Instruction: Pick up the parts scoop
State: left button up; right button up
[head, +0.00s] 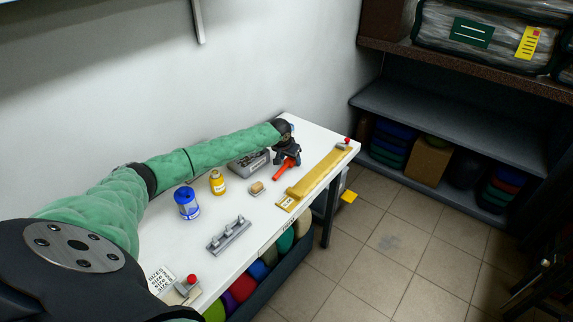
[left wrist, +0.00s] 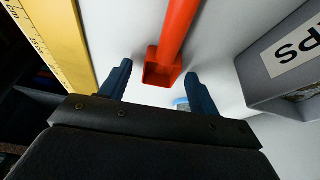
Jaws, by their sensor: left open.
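The parts scoop (head: 284,171) is orange-red and lies on the white table (head: 215,262) toward its far end. In the left wrist view the scoop (left wrist: 176,35) shows a long handle running to the top and a square, hollow end. My left gripper (head: 289,157) is over the scoop at the far end of the table. In the left wrist view the open jaws (left wrist: 158,70) have one blue finger on each side of the square end, with gaps on both sides. I cannot tell how high the fingers are above the table. My right gripper is not in view.
A grey bin (head: 250,162) stands close to the left gripper; its lettered side (left wrist: 290,62) shows at right in the wrist view. A yellow ruler-like strip (head: 318,178) lies on the other side. A small tan block (head: 257,188), yellow bottle (head: 217,182) and blue jar (head: 187,203) stand nearer.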

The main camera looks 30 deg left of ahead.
pick_arm(q)
jog(key=shift+f, duration=0.15)
jog(key=c, duration=1.1)
jog(key=shift+o, duration=0.2)
